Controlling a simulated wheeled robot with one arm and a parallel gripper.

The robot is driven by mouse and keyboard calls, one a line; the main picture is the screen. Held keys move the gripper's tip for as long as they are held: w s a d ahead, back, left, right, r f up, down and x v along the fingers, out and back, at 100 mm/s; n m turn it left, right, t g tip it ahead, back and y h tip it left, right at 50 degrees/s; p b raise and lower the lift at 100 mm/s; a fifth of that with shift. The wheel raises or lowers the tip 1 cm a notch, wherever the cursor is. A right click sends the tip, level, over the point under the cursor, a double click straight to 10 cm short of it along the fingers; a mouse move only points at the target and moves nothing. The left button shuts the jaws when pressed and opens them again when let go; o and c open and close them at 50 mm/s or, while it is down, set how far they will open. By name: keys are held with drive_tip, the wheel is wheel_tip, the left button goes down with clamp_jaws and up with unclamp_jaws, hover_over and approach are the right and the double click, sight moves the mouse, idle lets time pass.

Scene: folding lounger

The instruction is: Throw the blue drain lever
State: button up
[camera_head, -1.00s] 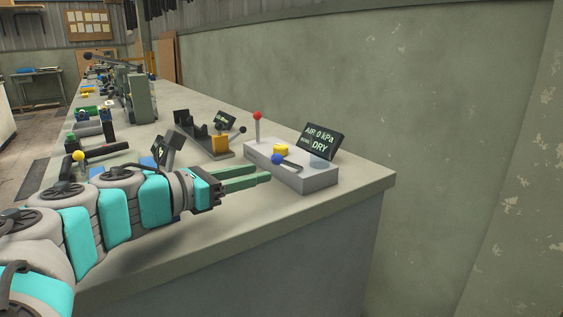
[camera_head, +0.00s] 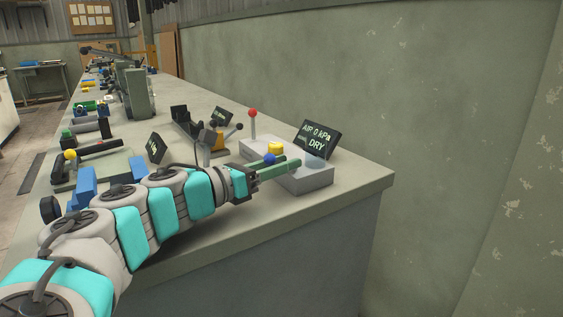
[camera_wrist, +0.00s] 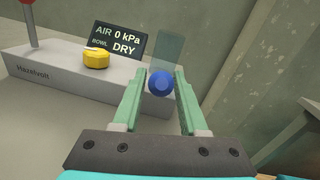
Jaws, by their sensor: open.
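The blue drain lever's round knob (camera_head: 269,159) shows at the front of a grey control box near the bench's right end. In the wrist view the blue knob (camera_wrist: 160,83) sits between the two green fingers of my gripper (camera_wrist: 158,90), near their tips. My gripper (camera_head: 281,168) is open, with a finger on each side of the knob. I cannot tell whether either finger touches it. The lever's arm is mostly hidden behind the knob and fingers. The grey control box (camera_head: 307,182) also carries a small display (camera_head: 318,138) reading "AIR 0 kPa" and "DRY".
A red-knobbed lever (camera_head: 253,122) stands upright on the box's left end. A yellow knob (camera_head: 275,148) sits close behind the blue one. A fixture with black parts (camera_head: 190,125) stands to the left. The bench's front right corner (camera_head: 375,185) is clear.

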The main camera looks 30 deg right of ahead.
drive_tip(key=shift+d, duration=0.1)
drive_tip(key=shift+c, duration=0.4)
clamp_jaws()
drive_tip(key=shift+r, duration=0.1)
idle(0.9)
